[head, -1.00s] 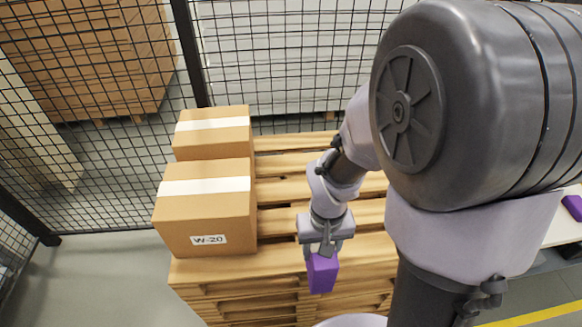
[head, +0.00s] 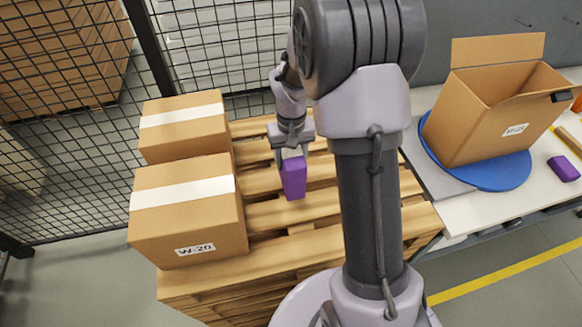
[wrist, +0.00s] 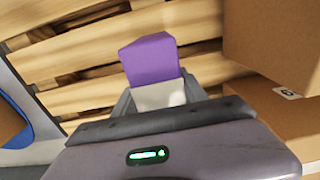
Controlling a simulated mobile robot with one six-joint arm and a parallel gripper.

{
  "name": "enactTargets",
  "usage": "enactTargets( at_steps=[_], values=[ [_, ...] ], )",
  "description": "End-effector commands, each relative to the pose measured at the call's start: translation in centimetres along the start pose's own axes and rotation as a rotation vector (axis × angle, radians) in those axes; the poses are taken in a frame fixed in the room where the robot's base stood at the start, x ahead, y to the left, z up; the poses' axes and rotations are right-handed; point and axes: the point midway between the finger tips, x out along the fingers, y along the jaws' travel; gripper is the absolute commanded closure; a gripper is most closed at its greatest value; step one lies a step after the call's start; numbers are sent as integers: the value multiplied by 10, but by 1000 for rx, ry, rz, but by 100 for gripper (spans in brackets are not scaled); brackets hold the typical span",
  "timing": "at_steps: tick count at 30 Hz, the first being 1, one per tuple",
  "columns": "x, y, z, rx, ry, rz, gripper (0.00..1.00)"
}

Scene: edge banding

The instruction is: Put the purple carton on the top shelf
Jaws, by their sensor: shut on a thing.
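The purple carton (head: 293,178) hangs from my gripper (head: 290,155) in the head view, over the wooden pallet. In the wrist view the purple carton (wrist: 150,60) shows beyond my gripper (wrist: 160,95), with a pale face between the fingers. My gripper is shut on it. The carton looks to be above the slats, but how far cannot be told. No shelf can be made out in any view.
Two taped cardboard boxes, the nearer marked W-20 (head: 188,215), stand on the left of the pallet (head: 240,262). At right, an open box (head: 495,115) sits on a blue disc (head: 505,178) on a white table, with another purple item (head: 563,168). Wire mesh (head: 60,130) stands behind.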

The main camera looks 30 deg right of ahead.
Motion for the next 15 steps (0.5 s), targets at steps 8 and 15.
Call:
enactTargets(
  at_steps=[8, 15],
  values=[
    [34, -1, 3, 2, -4, -1, 100],
    [38, -1, 3, 1, -5, -1, 46]
  ],
)
